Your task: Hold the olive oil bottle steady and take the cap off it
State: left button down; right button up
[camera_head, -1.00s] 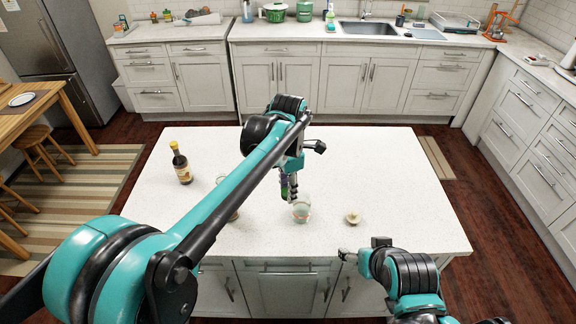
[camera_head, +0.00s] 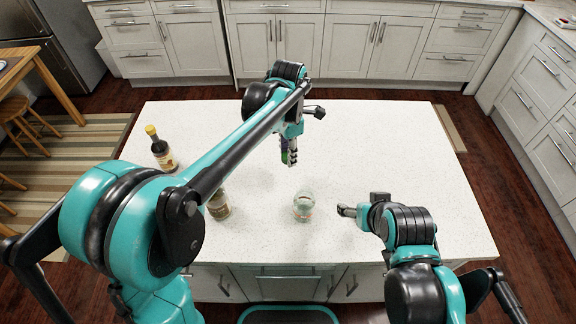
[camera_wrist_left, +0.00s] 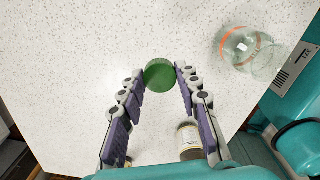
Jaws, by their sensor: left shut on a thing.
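A dark bottle with a yellow cap and a pale label (camera_head: 161,150), the likeliest olive oil bottle, stands upright at the left of the white island. No gripper touches it. My left gripper (camera_head: 290,158) is over the middle of the island. It is shut on a green round-topped thing, clear between the fingertips in the left wrist view (camera_wrist_left: 159,75); whether this is a cap or a small container I cannot tell. My right gripper (camera_head: 346,211) is low at the front right; its fingers are too small to read.
An open glass jar (camera_head: 303,205) stands near the island's front edge, left of my right gripper. A labelled jar (camera_head: 218,206) stands partly behind my left arm; it also shows in the left wrist view (camera_wrist_left: 189,140). The island's back right (camera_head: 390,135) is clear.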

aim_at(288, 179)
pick_arm(q)
notch_tip(288, 179, down, 10)
jog(key=b, duration=0.3)
jog(key=shift+w+r, duration=0.1)
jog(key=shift+r, duration=0.15)
pick_arm(e)
notch_tip(288, 179, down, 4)
jog(key=shift+r, duration=0.25)
pick_arm(q)
jog(key=shift+f, duration=0.15)
pick_arm(e)
jog(key=shift+f, duration=0.1)
pick_arm(q)
jog(key=c, duration=1.1)
grip_release()
notch_tip(288, 179, up, 12)
jog(key=p, duration=0.4)
jog(key=shift+r, duration=0.2)
pick_arm(e)
notch_tip(288, 179, up, 4)
jog(key=shift+r, duration=0.1)
